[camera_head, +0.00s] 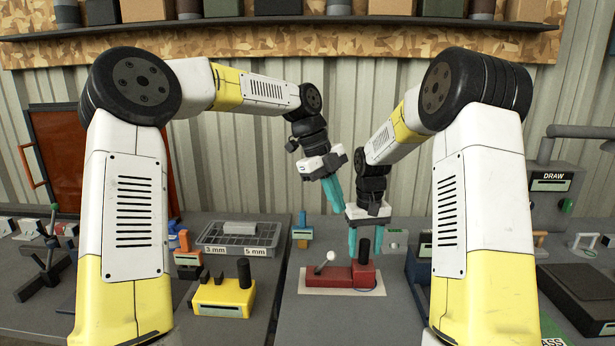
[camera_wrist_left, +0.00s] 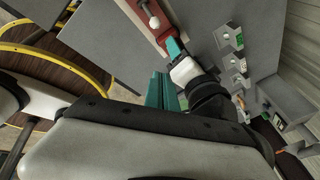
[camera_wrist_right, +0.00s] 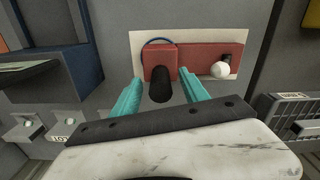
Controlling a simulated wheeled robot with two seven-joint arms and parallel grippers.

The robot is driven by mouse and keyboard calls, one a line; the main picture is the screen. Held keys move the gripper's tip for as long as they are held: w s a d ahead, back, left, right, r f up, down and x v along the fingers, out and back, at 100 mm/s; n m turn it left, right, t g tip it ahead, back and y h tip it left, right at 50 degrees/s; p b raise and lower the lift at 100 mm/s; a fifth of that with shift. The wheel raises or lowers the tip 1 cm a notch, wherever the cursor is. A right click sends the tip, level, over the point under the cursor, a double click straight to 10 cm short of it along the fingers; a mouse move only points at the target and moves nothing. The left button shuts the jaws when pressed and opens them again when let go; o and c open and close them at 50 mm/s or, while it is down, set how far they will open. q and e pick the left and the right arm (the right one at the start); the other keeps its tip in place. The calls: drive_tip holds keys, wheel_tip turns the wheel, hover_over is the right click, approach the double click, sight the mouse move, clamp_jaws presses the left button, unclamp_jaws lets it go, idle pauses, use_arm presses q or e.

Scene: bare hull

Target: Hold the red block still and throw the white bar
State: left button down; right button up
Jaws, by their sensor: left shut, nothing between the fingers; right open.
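A red block (camera_head: 364,275) with a black upright post stands at the right end of a low red base (camera_head: 326,276) on a pale plate. A short white bar (camera_head: 325,263) with a round white end slants up from that base. In the right wrist view, its white ball (camera_wrist_right: 220,70) is right of the red block (camera_wrist_right: 151,62). My right gripper (camera_head: 364,238) points down over the block, open, with its teal fingers either side of the black post. My left gripper (camera_head: 335,207) is shut and empty, higher and left of the right one; its fingers (camera_wrist_left: 160,80) show in the left wrist view.
A yellow block with black posts (camera_head: 224,297) and a grey partitioned tray (camera_head: 240,238) stand to the left. A blue-sided fixture (camera_wrist_right: 60,65) is left of the plate in the right wrist view. My two grippers are close together.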

wheel_tip(320, 180, up, 10)
drive_tip(key=shift+r, duration=0.1)
drive_tip(key=s+r+t+y, duration=0.1)
drive_tip(key=s+r+t, duration=0.1)
drive_tip(key=s+r, duration=0.4)
drive_tip(key=s+r+t, duration=0.1)
drive_tip(key=s+r, duration=0.2)
drive_tip(key=s, duration=0.6)
use_arm(q)
drive_tip(key=s+a+r+n+t+y, duration=0.2)
drive_tip(key=s+a+n+t, duration=0.5)
drive_tip(key=s+a+n, duration=1.4)
drive_tip(key=s+n, duration=0.2)
drive_tip(key=n, duration=0.5)
drive_tip(key=shift+s+a+r, duration=0.15)
drive_tip(key=shift+s, duration=0.15)
use_arm(e)
drive_tip(key=s+a+f+m+t+y, duration=0.1)
drive_tip(key=s+t, duration=0.2)
drive_tip(key=s, duration=0.9)
drive_tip(key=shift+a+f, duration=0.15)
drive_tip(key=shift+a, duration=0.1)
